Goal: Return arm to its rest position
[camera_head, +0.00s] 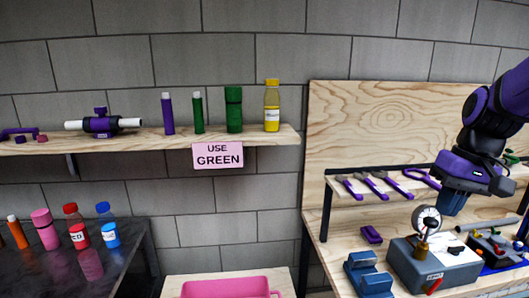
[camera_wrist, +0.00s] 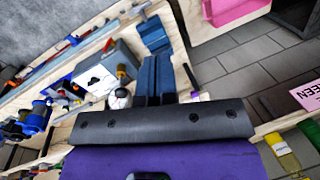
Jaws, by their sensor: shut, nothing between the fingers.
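My gripper (camera_head: 452,204) hangs from my purple and black arm at the right of the head view, pointing down. It is above the wooden workbench (camera_head: 340,236), in front of the wooden backboard. In the wrist view its two dark blue fingers (camera_wrist: 154,78) lie side by side, closed together with nothing between them. The gripper appears apart from the bench and the items on it.
Near the gripper are a grey box with a gauge (camera_head: 430,262), a blue vise-like block (camera_head: 368,276) and a tool rack (camera_head: 375,184). Bottles stand on the wall shelf (camera_head: 150,137) above a "USE GREEN" sign (camera_head: 218,156). A pink bin (camera_head: 228,288) sits lower middle.

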